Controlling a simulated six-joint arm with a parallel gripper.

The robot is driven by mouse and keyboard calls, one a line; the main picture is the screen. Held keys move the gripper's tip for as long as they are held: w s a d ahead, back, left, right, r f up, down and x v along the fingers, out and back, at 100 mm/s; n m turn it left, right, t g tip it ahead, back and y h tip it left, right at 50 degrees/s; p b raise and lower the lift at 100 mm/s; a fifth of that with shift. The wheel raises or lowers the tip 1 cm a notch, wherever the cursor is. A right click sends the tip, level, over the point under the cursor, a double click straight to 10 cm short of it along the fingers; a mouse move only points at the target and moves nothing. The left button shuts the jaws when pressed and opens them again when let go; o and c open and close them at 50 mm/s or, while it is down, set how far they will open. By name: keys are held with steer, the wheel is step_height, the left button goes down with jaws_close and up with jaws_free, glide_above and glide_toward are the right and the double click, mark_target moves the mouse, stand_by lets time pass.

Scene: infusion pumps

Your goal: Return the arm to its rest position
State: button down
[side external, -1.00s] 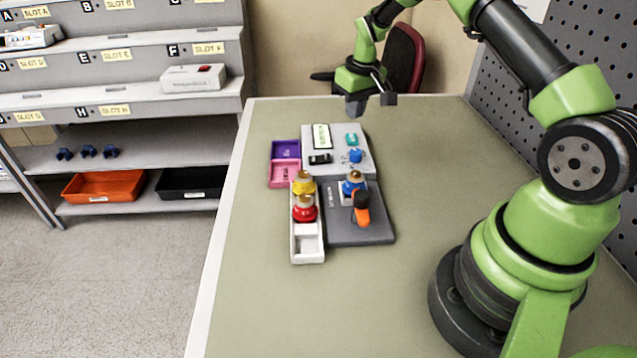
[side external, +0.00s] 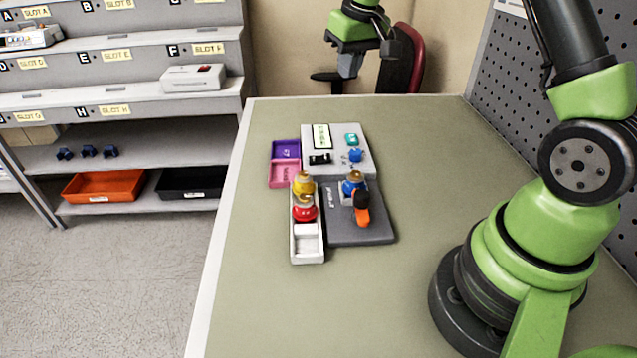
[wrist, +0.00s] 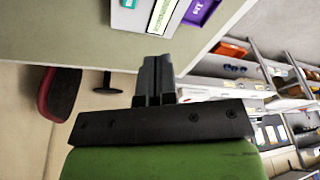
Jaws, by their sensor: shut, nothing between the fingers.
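My gripper (side external: 350,66) is shut and empty, held up in the air at the far edge of the table in the side view. In the wrist view its fingers (wrist: 155,75) are together with nothing between them. Below and in front of it on the table (side external: 450,200) sits a light grey pump unit (side external: 312,166) with a screen, a blue knob and a teal part. A dark grey base (side external: 370,232) nearer the camera bears a blue-and-gold piece (side external: 352,185) and an orange-and-black piece (side external: 362,208).
A white tray (side external: 308,245) holds a yellow and a red piece. Purple (side external: 285,149) and pink (side external: 284,174) bins stand beside the pump unit. A slotted shelf (side external: 120,100) is at left, a pegboard (side external: 505,75) at right, a red chair (side external: 408,62) behind.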

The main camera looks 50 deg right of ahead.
steer(key=s+a+r+t+y, duration=0.1)
steer(key=s+a+r+t, duration=0.2)
steer(key=s+a+r, duration=1.1)
steer(key=s+a+f+t+y, duration=0.1)
steer(key=s+a+f, duration=0.1)
steer(key=s, duration=0.7)
steer(key=shift+f+m, duration=0.4)
steer(key=shift+f, duration=0.25)
stand_by(1.2)
